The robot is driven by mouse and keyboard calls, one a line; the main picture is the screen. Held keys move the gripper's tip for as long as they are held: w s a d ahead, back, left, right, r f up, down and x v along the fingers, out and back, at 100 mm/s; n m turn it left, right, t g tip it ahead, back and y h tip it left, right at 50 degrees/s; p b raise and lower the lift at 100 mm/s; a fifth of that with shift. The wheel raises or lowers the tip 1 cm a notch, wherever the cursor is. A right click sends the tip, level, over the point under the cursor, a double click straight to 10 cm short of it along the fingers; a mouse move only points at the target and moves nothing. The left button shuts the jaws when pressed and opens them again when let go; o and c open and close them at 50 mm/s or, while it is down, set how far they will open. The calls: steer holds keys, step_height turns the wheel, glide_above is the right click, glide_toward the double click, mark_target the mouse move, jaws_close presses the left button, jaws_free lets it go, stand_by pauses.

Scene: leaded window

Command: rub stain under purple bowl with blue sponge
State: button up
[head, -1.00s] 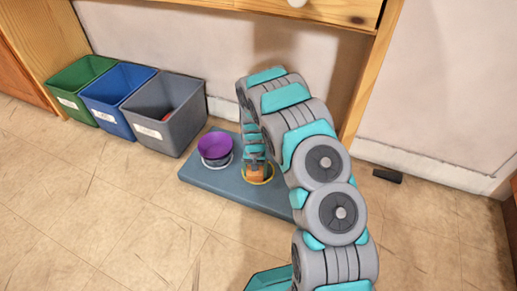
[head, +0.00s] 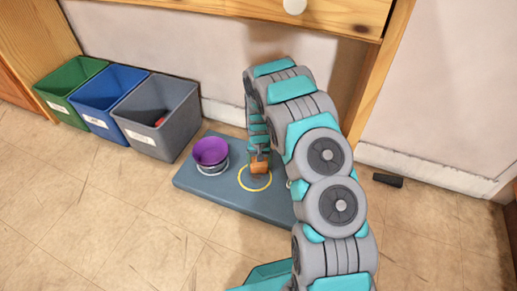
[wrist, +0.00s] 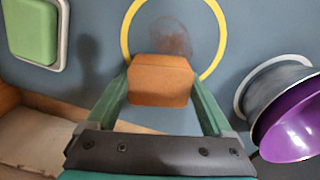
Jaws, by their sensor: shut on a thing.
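My gripper (head: 258,158) is shut on an orange-brown block (head: 260,167), seen from above in the wrist view (wrist: 160,80). The block appears raised over the edge of a yellow ring (head: 242,184) on the blue-grey mat (head: 215,190). A faint brownish stain (wrist: 172,38) lies inside this ring in the wrist view. The purple bowl (head: 210,150) sits in a grey bowl (wrist: 262,92) within a white ring, left of my gripper in the head view; it is also in the wrist view (wrist: 295,128). What lies under it is hidden. No blue sponge shows.
A green block (wrist: 33,30) in a white-rimmed holder lies on the wrist view's upper left. Green (head: 62,98), blue (head: 100,105) and grey (head: 150,128) bins stand left of the mat; the grey one holds something red. A dark object (head: 388,180) lies right.

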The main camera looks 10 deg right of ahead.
steer(key=shift+r+p, duration=0.65)
steer(key=shift+r, duration=2.95)
